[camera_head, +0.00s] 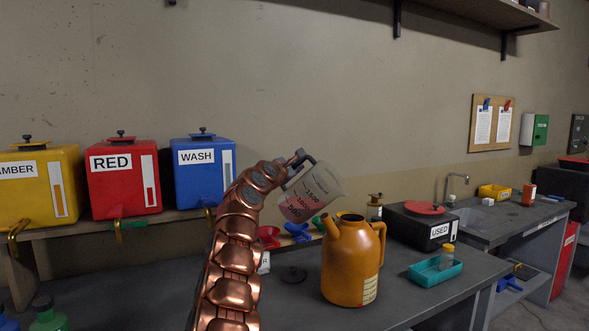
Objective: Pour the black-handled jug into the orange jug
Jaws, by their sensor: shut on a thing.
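The black-handled jug (310,193) is a clear measuring jug with dark markings and a pinkish liquid in its lower part. It is held tilted in the air, above the bench and up to the left of the orange jug. The orange jug (350,265) stands upright on the bench, with its spout toward the left and a handle on the right. My gripper (299,160), at the end of my copper arm, is shut on the black handle. The fingertips are small and partly hidden. No stream of liquid shows.
Yellow, red (122,178) and blue (202,168) containers stand on a shelf at left. A black USED box (420,225) and a teal tray (435,271) with a small bottle are right of the orange jug. A red funnel (269,236) and blue item (298,231) lie behind.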

